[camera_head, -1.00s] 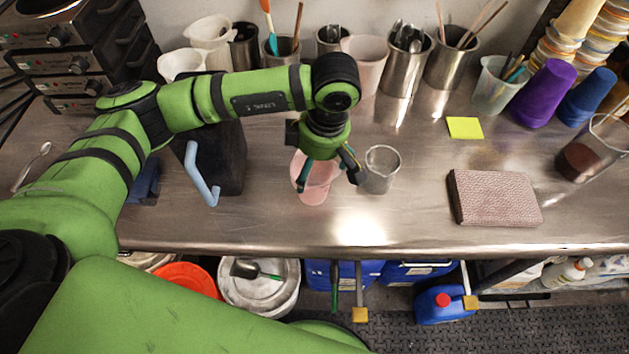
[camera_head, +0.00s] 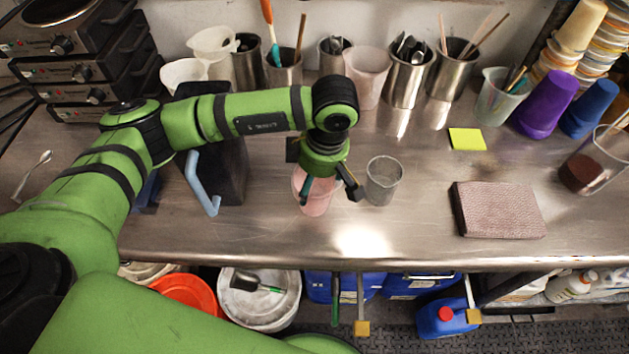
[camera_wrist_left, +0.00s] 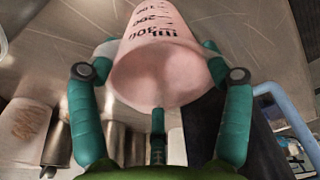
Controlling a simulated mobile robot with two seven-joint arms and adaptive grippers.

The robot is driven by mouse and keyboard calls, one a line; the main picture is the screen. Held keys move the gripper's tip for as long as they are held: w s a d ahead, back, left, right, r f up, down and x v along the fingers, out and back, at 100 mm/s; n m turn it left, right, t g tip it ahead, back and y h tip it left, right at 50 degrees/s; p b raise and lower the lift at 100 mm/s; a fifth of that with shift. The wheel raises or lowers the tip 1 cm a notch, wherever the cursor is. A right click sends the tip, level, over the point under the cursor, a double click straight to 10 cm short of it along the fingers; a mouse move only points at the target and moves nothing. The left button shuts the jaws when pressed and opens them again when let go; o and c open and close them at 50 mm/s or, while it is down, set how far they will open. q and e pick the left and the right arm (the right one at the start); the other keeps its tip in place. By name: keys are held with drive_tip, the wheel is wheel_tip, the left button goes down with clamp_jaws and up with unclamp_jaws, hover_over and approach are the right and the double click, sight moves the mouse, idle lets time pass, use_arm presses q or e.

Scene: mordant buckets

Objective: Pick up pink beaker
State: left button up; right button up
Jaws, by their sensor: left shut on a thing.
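The pink beaker (camera_head: 315,200) is on the steel worktop, or just over it, near the middle of the head view; I cannot tell if its base touches. My left gripper (camera_head: 327,188) comes down over it from above and hides part of its rim. In the left wrist view the beaker (camera_wrist_left: 160,70) shows its wide mouth and black volume marks. There the left gripper's green fingers (camera_wrist_left: 160,85) are closed against both sides of it, with a third finger below the rim. My right gripper is not in view.
A clear grey beaker (camera_head: 383,181) stands close to the right of my left gripper. A dark block with a light blue handle (camera_head: 203,183) stands to the left. A brown folded cloth (camera_head: 498,209) lies to the right. Metal cups and pitchers line the back.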

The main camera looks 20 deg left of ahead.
use_arm(q)
drive_tip(key=shift+s, duration=0.1)
drive_tip(key=s+d+r+p, duration=0.2)
drive_tip(key=s+d+r, duration=0.1)
drive_tip(key=d+r, duration=0.7)
drive_tip(key=shift+d+r+p, duration=0.4)
drive_tip(key=shift+d, duration=0.15)
idle(0.4)
